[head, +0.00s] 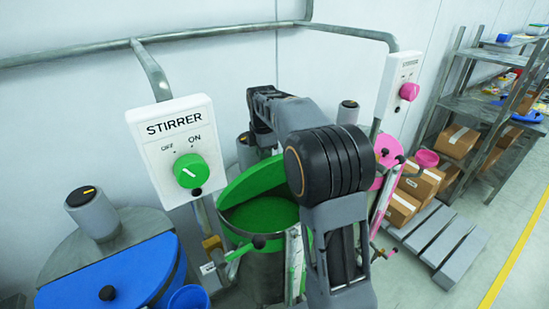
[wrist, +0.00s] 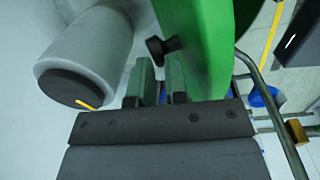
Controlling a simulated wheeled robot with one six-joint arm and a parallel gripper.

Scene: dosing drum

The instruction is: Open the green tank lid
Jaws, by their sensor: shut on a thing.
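The green tank (head: 265,275) stands in the middle of the head view. Its green lid (head: 250,180) is tilted up at the back, and the green inside shows below it. In the wrist view the lid (wrist: 208,50) stands steeply at upper right, with a dark knob (wrist: 160,47) on its face. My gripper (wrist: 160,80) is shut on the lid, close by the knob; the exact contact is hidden. In the head view my arm covers the right of the tank and hides the fingertips.
A white STIRRER box (head: 175,150) with a green dial (head: 191,171) hangs left of the lid. A grey motor (wrist: 90,55) is close beside my fingers. A blue tank (head: 110,275) stands left, a pink one (head: 388,150) right. Shelves (head: 490,100) and boxes stand further right.

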